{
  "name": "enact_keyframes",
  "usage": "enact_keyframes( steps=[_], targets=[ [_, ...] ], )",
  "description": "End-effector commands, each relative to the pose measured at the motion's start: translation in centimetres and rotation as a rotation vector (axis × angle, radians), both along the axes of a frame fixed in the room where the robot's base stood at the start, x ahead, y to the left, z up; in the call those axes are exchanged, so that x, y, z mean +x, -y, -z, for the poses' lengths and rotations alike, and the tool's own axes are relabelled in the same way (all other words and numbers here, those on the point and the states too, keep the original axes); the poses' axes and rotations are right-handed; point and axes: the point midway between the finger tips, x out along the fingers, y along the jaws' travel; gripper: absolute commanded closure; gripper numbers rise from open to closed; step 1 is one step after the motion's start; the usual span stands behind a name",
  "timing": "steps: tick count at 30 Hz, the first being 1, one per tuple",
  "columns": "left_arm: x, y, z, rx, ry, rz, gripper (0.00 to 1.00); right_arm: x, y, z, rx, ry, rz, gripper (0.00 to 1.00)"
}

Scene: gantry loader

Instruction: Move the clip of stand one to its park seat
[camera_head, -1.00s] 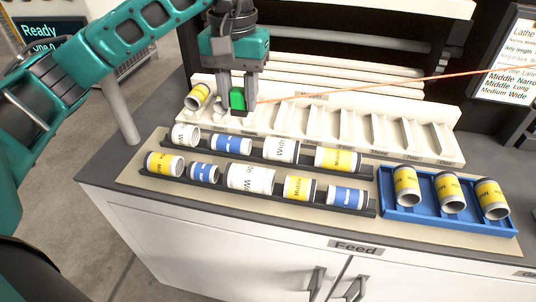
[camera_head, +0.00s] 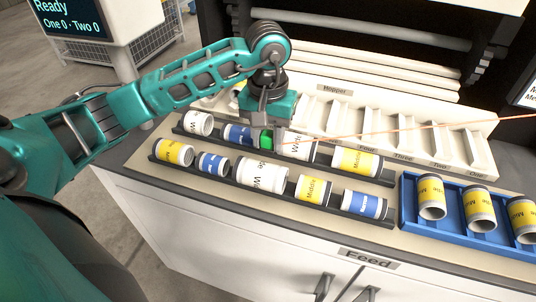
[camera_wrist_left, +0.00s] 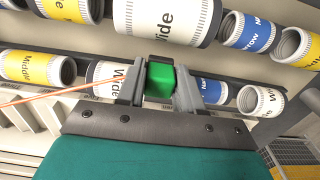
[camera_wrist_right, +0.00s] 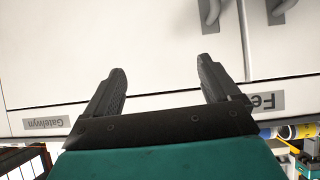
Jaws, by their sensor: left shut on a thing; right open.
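The green clip (camera_head: 267,142) is held between the fingers of my left gripper (camera_head: 266,138), which is shut on it. In the head view it is over the back row of cylinders, between a blue one and a white "Wide" one. It also shows in the left wrist view (camera_wrist_left: 159,82), with a small dark part at its far end. An orange line runs from near the clip to the right in the head view. My right gripper (camera_wrist_right: 163,66) is open and empty, in front of the white cabinet doors. I cannot pick out the park seat or stand one.
Dark rails (camera_head: 382,217) hold two rows of labelled cylinders. The white hopper (camera_head: 483,160) with slanted dividers stands behind. A blue tray (camera_head: 411,222) with three yellow-banded cylinders is at right. The cabinet marked Feed (camera_head: 366,258) is in front.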

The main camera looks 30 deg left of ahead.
Motion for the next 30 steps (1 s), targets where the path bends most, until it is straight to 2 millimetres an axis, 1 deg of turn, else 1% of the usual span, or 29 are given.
enact_keyframes(
  steps=[1, 5, 8, 12, 15, 22, 26, 27, 30],
  targets=[
    [0.0, 0.0, 0.6, 0.0, -0.002, 0.0, 0.95, 0.0, 0.0, 0.0, 0.0, 0.0, 0.0, 0.11],
    [0.0, 0.0, 1.3, -0.001, 0.001, -0.001, 0.95, 0.1, 0.0, 0.0, 0.0, 0.001, 0.0, 0.11],
    [0.0, 0.0, 2.3, -0.001, -0.003, -0.001, 0.95, 0.1, 0.0, -0.1, 0.0, 0.003, -0.001, 0.11],
    [-0.1, 0.1, 4.5, -0.002, -0.004, 0.0, 0.95, 0.3, 0.0, -0.1, 0.0, 0.006, -0.001, 0.11],
    [0.0, 0.0, 5.5, -0.001, -0.001, 0.0, 0.95, 0.3, 0.0, -0.2, 0.0, 0.007, 0.0, 0.11],
    [0.0, 0.0, 5.5, 0.0, 0.001, 0.0, 0.95, 0.3, 0.0, -0.2, 0.0, 0.008, 0.0, 0.11],
    [0.0, 0.0, 5.9, 0.0, 0.001, 0.0, 0.95, 0.3, 0.0, 0.3, 0.0, 0.008, 0.0, 0.11],
    [0.0, 0.0, 5.8, 0.0, 0.001, 0.0, 0.63, 0.3, 0.0, 0.2, 0.0, 0.008, 0.0, 0.11],
    [0.0, 0.0, 5.7, 0.0, 0.001, 0.0, 0.53, 0.3, 0.0, 0.2, 0.0, 0.008, 0.0, 0.11]
  ],
)
